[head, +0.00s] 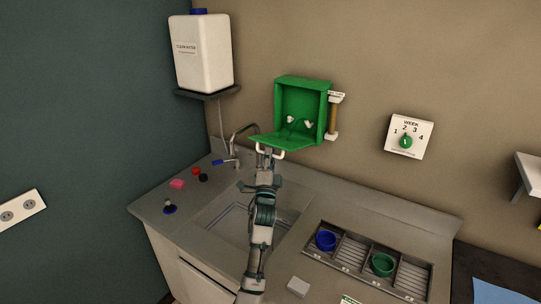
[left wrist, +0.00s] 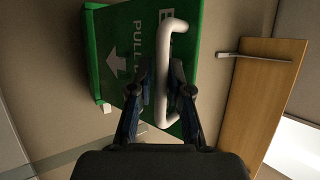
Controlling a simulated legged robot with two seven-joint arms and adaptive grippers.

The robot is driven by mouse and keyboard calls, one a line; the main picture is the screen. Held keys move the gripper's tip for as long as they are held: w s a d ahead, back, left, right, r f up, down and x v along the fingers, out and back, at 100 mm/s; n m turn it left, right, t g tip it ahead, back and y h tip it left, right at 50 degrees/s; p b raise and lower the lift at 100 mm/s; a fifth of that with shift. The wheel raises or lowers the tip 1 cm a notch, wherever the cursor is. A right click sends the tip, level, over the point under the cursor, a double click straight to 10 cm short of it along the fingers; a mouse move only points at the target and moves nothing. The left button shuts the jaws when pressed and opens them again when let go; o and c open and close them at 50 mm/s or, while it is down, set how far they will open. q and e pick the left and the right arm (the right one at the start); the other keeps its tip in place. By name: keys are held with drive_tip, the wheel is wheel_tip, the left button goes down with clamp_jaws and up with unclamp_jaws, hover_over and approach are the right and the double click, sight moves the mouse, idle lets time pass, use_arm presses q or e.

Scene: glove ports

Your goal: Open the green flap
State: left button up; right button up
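The green flap (head: 283,141) is hinged at the bottom of a green wall box (head: 303,103). It is folded down to about level, so the box's inside shows with small white-tipped items in it. The flap's outer face, with an arrow and partly hidden lettering, fills much of the left wrist view (left wrist: 117,40). A white bar handle (left wrist: 163,60) stands on the flap; it also shows in the head view (head: 280,155). My left gripper (left wrist: 165,80) has its fingers on both sides of the handle and looks shut on it. My right gripper is not in view.
A sink (head: 225,219) lies below the flap, with a tap (head: 237,146) to the left. A brown tube (head: 333,116) hangs right of the box. A white canister (head: 202,52) stands on a shelf at the upper left. A cup rack (head: 350,249) sits at the right.

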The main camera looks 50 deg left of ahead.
use_arm(q)
drive_tip(key=shift+a, duration=0.1)
drive_tip(key=shift+f, duration=0.1)
drive_tip(key=v, duration=1.2)
drive_tip(key=shift+w+f, duration=0.1)
